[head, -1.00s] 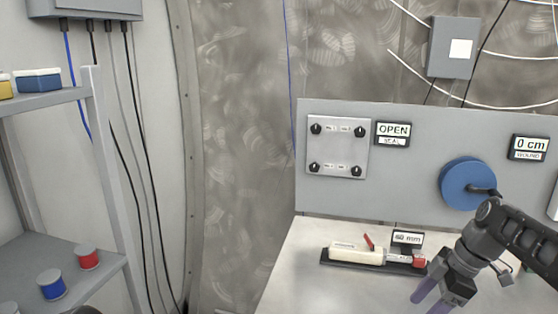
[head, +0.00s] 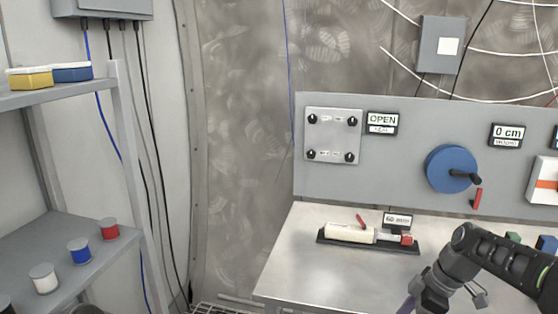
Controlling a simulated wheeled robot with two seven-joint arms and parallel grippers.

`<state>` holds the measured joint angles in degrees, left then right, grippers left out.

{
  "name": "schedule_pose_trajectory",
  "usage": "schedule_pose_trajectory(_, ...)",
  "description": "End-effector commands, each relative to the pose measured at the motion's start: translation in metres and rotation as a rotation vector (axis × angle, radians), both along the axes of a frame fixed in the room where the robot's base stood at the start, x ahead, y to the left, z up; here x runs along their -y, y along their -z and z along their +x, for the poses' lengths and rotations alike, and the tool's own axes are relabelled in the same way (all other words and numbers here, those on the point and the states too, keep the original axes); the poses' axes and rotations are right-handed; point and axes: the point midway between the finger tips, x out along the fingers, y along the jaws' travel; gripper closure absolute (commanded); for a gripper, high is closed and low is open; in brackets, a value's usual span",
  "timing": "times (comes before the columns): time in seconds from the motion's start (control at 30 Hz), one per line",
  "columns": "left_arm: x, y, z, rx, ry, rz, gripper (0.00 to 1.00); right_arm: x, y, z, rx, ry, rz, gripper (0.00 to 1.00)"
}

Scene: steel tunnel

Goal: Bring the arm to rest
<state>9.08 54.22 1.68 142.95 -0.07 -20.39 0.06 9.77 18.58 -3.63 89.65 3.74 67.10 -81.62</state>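My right arm comes in at the lower right in the head view, in front of the workbench (head: 285,262). Its gripper (head: 405,306) is low at the bottom edge. Only a bit of a purple finger shows, so its opening cannot be read. No object shows in the visible part of the gripper. My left gripper is not in view.
A cream cylinder device (head: 350,232) lies on a black base on the bench. A shelf (head: 60,250) with spools is at left. The bench's front left is clear.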

Motion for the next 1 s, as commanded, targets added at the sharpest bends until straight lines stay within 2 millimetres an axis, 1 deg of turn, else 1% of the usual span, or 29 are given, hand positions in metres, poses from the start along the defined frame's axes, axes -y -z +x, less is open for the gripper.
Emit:
schedule_pose_trajectory(0.03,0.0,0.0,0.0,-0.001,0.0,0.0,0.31,-0.006,0.014,0.0,-0.016,0.024,0.002,0.35)
schedule_pose_trajectory(0.17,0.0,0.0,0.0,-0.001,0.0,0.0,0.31,-0.022,0.055,0.0,-0.058,0.114,0.004,0.35)
schedule_pose_trajectory(0.27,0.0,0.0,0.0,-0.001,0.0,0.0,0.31,-0.038,0.093,-0.003,-0.096,0.202,0.007,0.35)
schedule_pose_trajectory(0.37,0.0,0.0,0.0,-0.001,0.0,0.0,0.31,-0.06,0.141,-0.015,-0.148,0.313,0.01,0.35)
schedule_pose_trajectory(0.4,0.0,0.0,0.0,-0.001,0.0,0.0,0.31,-0.072,0.164,-0.024,-0.172,0.368,0.012,0.35)
schedule_pose_trajectory(0.43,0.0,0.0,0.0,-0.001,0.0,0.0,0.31,-0.081,0.182,-0.032,-0.192,0.415,0.013,0.35)
schedule_pose_trajectory(0.47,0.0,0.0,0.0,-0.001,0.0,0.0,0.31,-0.091,0.201,-0.042,-0.214,0.464,0.014,0.35)
schedule_pose_trajectory(0.5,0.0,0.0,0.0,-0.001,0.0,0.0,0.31,-0.104,0.226,-0.057,-0.245,0.535,0.017,0.35)
schedule_pose_trajectory(0.57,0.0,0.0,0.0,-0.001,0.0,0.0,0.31,-0.125,0.26,-0.085,-0.289,0.645,0.022,0.35)
schedule_pose_trajectory(0.6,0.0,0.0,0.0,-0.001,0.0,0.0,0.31,-0.139,0.279,-0.106,-0.318,0.719,0.028,0.35)
schedule_pose_trajectory(0.67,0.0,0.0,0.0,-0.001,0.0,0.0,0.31,-0.157,0.303,-0.138,-0.361,0.827,0.037,0.35)
schedule_pose_trajectory(0.7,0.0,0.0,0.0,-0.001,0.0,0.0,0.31,-0.167,0.315,-0.159,-0.388,0.896,0.044,0.35)
schedule_pose_trajectory(0.8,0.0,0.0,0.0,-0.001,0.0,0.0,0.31,-0.188,0.333,-0.207,-0.443,1.044,0.063,0.35)
schedule_pose_trajectory(0.83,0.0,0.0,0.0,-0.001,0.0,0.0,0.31,-0.192,0.336,-0.218,-0.456,1.079,0.068,0.35)
schedule_pose_trajectory(0.9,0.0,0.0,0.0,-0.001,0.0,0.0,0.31,-0.2,0.34,-0.238,-0.48,1.146,0.08,0.35)
schedule_pose_trajectory(1.0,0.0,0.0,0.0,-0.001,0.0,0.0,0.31,-0.205,0.341,-0.252,-0.497,1.199,0.091,0.35)
